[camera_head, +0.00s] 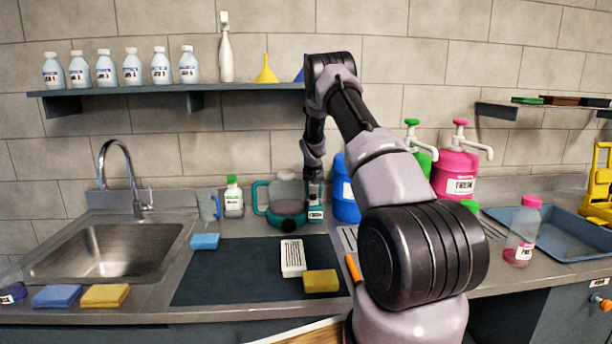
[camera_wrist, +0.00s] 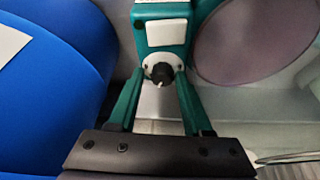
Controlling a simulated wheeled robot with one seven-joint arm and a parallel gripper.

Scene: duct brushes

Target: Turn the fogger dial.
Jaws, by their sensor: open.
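The fogger (camera_head: 287,207) stands on the counter behind the dark mat, teal with a grey tank and a side handle. In the wrist view its teal housing (camera_wrist: 174,52) has a pale panel and a black dial (camera_wrist: 162,73) with a small white mark on a light round plate. My gripper (camera_wrist: 161,92) is open, its two teal fingers on either side of the dial. I cannot tell whether the fingertips touch it. In the head view my gripper (camera_head: 315,188) points down at the fogger's right end; the dial cannot be made out there.
A blue drum (camera_head: 345,190) stands close right of the fogger and fills the left of the wrist view (camera_wrist: 45,90). A green-capped bottle (camera_head: 233,198) stands to its left. A shelf (camera_head: 150,90) hangs above.

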